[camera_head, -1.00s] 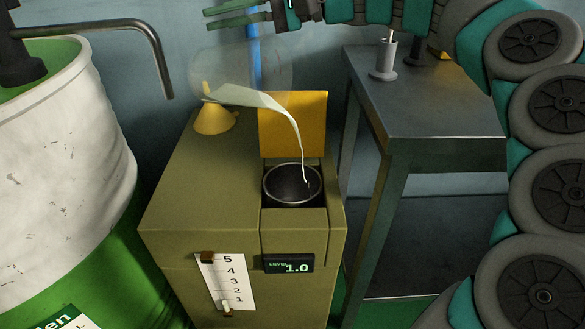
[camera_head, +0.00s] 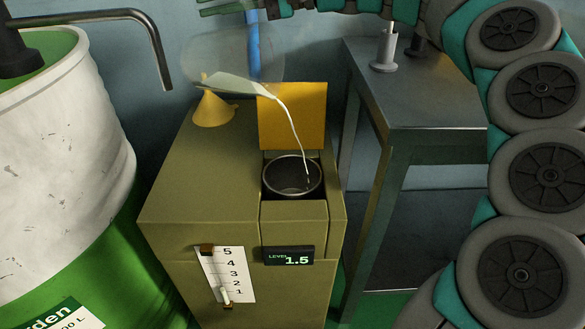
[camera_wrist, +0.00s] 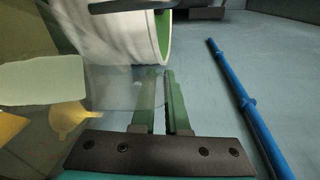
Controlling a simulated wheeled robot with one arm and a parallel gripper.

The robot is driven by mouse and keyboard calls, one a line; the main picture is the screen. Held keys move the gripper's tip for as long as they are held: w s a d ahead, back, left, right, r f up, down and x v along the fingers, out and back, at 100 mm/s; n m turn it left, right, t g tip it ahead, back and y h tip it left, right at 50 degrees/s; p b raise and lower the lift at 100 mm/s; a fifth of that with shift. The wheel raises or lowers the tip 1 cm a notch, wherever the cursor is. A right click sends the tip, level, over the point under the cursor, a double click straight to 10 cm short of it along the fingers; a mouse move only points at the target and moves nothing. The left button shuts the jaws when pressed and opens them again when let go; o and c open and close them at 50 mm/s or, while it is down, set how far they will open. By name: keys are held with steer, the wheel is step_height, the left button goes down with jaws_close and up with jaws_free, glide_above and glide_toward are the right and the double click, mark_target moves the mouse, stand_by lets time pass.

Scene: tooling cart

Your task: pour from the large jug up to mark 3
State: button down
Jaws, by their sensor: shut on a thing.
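A clear jug (camera_head: 235,58) is tilted above the olive tank (camera_head: 195,190), holding pale liquid (camera_head: 232,86). A thin stream (camera_head: 294,125) runs from its lip at the right into the round filler opening (camera_head: 291,174). My gripper (camera_head: 222,6), at the top edge of the head view, is shut on the jug. In the wrist view, the fingers (camera_wrist: 160,82) are close together at the jug's clear wall (camera_wrist: 120,85). The tank's display (camera_head: 289,256) reads 1.5. The gauge strip (camera_head: 236,268) is marked 1 to 5, with a pale float (camera_head: 225,295) low, near mark 1.
A yellow lid (camera_head: 292,115) stands open behind the opening. A yellow funnel (camera_head: 213,110) sits on the tank's back left. A white and green drum (camera_head: 65,150) with a bent pipe (camera_head: 150,40) stands left. A grey metal table (camera_head: 425,95) stands right, near my arm.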

steer(key=shift+w+a, duration=0.25)
steer(key=shift+w, duration=0.05)
steer(key=shift+w+a+b, duration=0.15)
steer(key=shift+a+b, duration=0.1)
steer(key=shift+b, duration=0.05)
steer(key=shift+a+y+b, duration=0.2)
steer(key=shift+y+b, duration=0.2)
steer(key=shift+b, duration=0.25)
stand_by(0.6)
